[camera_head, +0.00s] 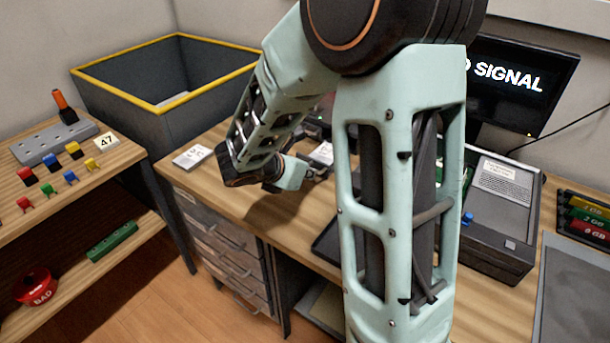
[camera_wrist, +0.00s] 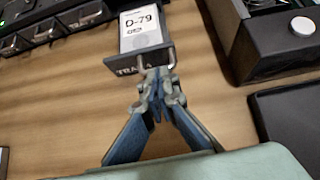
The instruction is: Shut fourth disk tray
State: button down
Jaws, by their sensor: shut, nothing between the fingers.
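In the wrist view a dark disk tray (camera_wrist: 117,66) with a white "D-79" label sticks out from a dark disk unit (camera_wrist: 42,15), further than the trays to its left. Its front carries partly hidden "TRA" lettering and a metal handle. My gripper (camera_wrist: 158,82) is shut and empty, with its fingertips right at the handle; I cannot tell whether they touch it. Several other trays (camera_wrist: 50,32) sit in a row in the unit, with their fronts nearly in line. In the head view my arm hides most of the unit, and the white label (camera_head: 322,153) shows beside my gripper.
A dark box with a silver knob (camera_wrist: 303,26) stands right of the tray, and a dark flat tray (camera_wrist: 290,125) lies below it. In the head view a "SIGNAL" monitor (camera_head: 515,85) and a grey device (camera_head: 500,215) stand at right. Bare wood lies before the unit.

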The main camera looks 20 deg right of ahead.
aim_at(335, 155)
jog(key=w+d, duration=0.2)
jog(key=d, duration=0.1)
jog(key=w+d, duration=0.3)
jog(key=d, duration=0.1)
jog(key=w+d, duration=0.2)
jog(key=d, duration=0.2)
jog(key=shift+w+d, duration=0.25)
